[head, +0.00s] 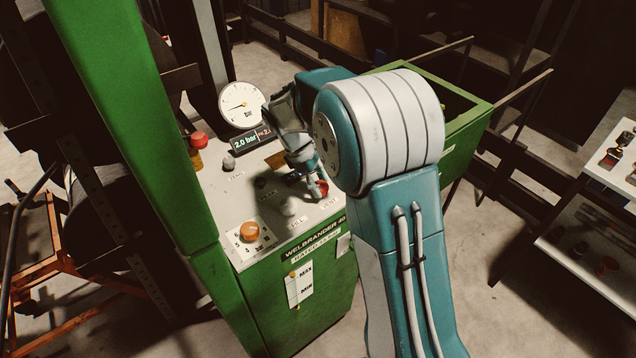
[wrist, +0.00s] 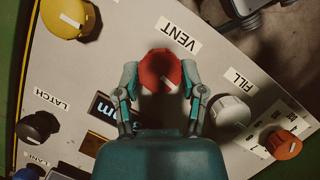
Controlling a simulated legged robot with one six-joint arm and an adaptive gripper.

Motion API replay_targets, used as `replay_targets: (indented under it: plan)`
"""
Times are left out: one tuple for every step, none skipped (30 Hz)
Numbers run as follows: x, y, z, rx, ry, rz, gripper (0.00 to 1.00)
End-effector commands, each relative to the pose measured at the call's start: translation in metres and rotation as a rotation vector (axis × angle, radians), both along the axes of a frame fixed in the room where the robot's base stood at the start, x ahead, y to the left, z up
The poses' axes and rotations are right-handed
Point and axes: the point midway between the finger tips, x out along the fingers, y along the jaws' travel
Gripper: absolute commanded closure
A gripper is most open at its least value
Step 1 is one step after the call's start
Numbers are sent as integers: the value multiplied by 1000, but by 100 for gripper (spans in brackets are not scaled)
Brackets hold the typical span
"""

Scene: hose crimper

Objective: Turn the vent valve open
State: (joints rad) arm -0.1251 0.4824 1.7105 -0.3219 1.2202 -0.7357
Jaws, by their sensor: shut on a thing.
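The vent valve is a round red knob (wrist: 160,68) on the grey panel, beside the label VENT in the wrist view. My gripper (wrist: 160,84) is shut on this knob, with one finger on each side of it. In the head view the red knob (head: 322,189) shows partly behind my gripper (head: 316,182), near the panel's right front corner. A dial gauge (head: 240,104) and a display (head: 252,139) reading 2.0 bar stand at the back of the panel.
Near the vent knob are a white FILL knob (wrist: 230,112), an orange numbered knob (wrist: 282,145), a black LATCH knob (wrist: 38,127) and a yellow knob (wrist: 68,17). A green post (head: 135,120) rises left of the panel. A shelf (head: 590,215) stands at right.

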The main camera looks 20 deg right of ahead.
Motion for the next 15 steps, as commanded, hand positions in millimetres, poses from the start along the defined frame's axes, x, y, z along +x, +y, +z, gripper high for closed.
replay_targets:
  plan:
    - [0,-1,-2,0,2,-37,95]
    - [0,-1,-2,0,3,-62,95]
    - [0,-1,-2,1,3,-97,95]
    - [0,-1,-3,1,3,-124,95]
    - [0,-1,-2,0,4,-151,95]
    - [0,-1,-2,1,4,-189,95]
    - [0,-1,-2,1,3,-218,95]
    - [0,-2,-2,0,3,-246,95]
    - [0,-2,-2,1,4,-285,95]
    - [0,-2,-2,1,4,-314,95]
    - [0,-2,-2,0,3,-342,95]
    - [1,-2,-3,1,4,-380,95]
    - [0,-2,-3,0,5,-410,95]
    - [0,-2,-3,-1,5,-438,95]
    - [0,-2,-3,-1,5,-476,95]
